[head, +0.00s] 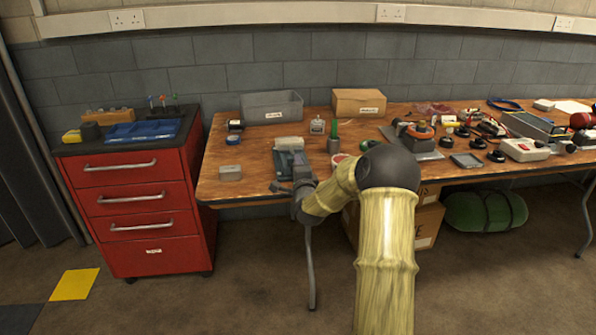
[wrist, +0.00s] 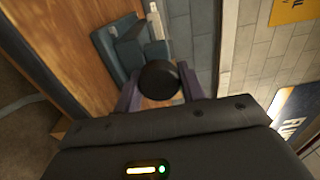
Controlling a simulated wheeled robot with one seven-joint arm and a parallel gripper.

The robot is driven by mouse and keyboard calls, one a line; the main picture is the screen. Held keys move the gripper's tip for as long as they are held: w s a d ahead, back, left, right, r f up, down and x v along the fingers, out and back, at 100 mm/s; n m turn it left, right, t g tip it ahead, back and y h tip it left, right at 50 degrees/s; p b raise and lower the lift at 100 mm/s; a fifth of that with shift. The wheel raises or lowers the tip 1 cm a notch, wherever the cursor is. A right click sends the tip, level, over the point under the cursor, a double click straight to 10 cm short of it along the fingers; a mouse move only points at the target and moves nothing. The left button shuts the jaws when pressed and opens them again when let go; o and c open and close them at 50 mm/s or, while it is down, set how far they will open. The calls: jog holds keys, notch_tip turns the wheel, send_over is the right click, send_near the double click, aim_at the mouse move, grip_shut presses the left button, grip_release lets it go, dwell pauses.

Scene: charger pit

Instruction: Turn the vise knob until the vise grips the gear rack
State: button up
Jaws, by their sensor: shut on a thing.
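The blue-grey vise (head: 290,160) stands near the front edge of the wooden bench in the head view. It also shows at the upper left of the wrist view (wrist: 118,52). Its round black knob (wrist: 158,77) faces my wrist camera. My gripper (wrist: 159,88) is shut on the knob, with one finger on each side of it. In the head view my gripper (head: 284,187) is at the near side of the vise and the knob is hidden. A pale upright strip (wrist: 155,20) by the vise jaws seems to be the gear rack; its contact with the jaws is unclear.
A small grey block (head: 230,173) lies left of the vise. A grey bin (head: 271,108) and a cardboard box (head: 358,103) stand behind it. A jar with a green top (head: 333,143) is close on the right. A red drawer cabinet (head: 140,200) stands left of the bench.

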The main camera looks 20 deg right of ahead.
jog(key=m, duration=0.5)
jog(key=shift+a+f+m+b, duration=0.15)
jog(key=shift+f+m+b, duration=0.15)
jog(key=shift+m, duration=0.1)
jog(key=shift+r, duration=0.1)
jog(key=o, duration=1)
jog(key=shift+r, duration=0.1)
jog(key=shift+c, duration=0.2)
jog(key=p+v, duration=0.2)
jog(key=v, duration=1.5)
jog(key=shift+s, duration=0.2)
